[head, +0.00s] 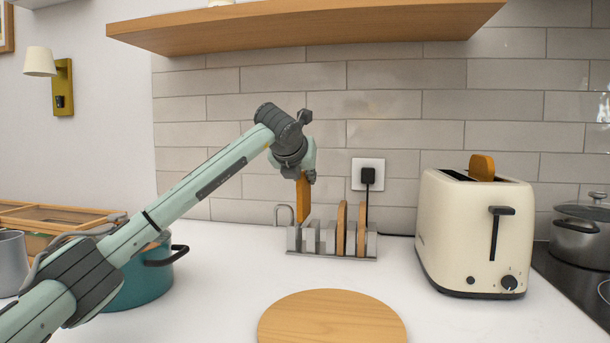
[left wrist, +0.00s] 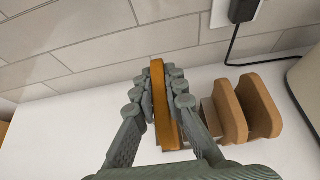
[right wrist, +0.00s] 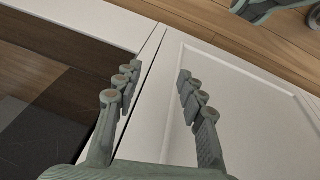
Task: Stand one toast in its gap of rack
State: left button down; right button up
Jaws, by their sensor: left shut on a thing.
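My left gripper (head: 304,176) is shut on an upright orange-brown toast (head: 303,198) and holds it at the left end of the grey metal rack (head: 332,253). In the left wrist view the fingers close on both sides of this toast (left wrist: 159,108). Whether its lower edge is inside a gap or just above it, I cannot tell. Two browner toasts stand in the rack to its right, one (head: 341,229) next to the other (head: 361,230). Another toast (head: 482,167) sticks out of the cream toaster (head: 473,232). My right gripper (right wrist: 156,84) is open and empty.
A round wooden board (head: 332,318) lies in front of the rack. A teal pot (head: 145,285) stands at left, partly behind my left arm. A black plug and cord (head: 368,176) hang behind the rack. A wooden shelf (head: 300,25) is above. White cabinet fronts (right wrist: 235,95) are below my right gripper.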

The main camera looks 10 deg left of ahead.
pick_arm(q)
jog(key=shift+f+b, duration=0.6)
jog(key=shift+f, duration=0.1)
jog(key=shift+f+b, duration=0.7)
jog(key=shift+f, duration=0.05)
pick_arm(e)
notch_tip(320, 180, up, 6)
jog(key=shift+d+r+h, duration=0.15)
jog(key=shift+h, duration=0.15)
pick_arm(q)
jog(key=c, duration=1.5)
grip_release()
jog(key=v, duration=1.2)
